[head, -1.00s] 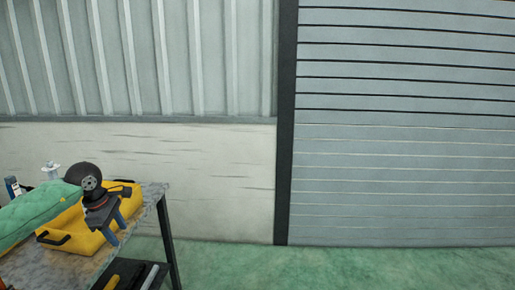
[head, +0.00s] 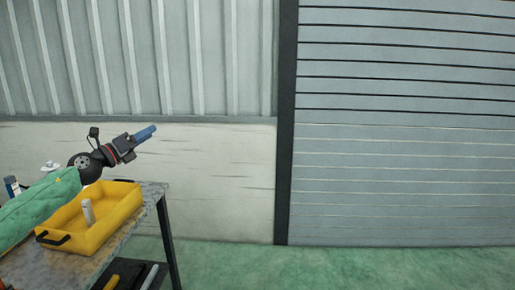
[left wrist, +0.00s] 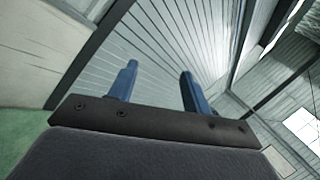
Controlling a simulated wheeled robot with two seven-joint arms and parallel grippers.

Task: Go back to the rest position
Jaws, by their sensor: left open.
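My left gripper (head: 146,134) is raised above and beyond the right side of a yellow tray (head: 118,212), pointing right toward the wall. Its blue fingers also show in the left wrist view (left wrist: 157,82), spread apart with nothing between them. My left arm is in a green sleeve and comes in from the left. My right gripper is in neither view.
The yellow tray holds a pale upright cylinder (head: 88,212) and stands on a worn workbench (head: 150,196). Other items stand at the bench's left, partly hidden by my arm. A lower shelf (head: 128,268) holds tools. Green floor (head: 330,268) to the right is clear.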

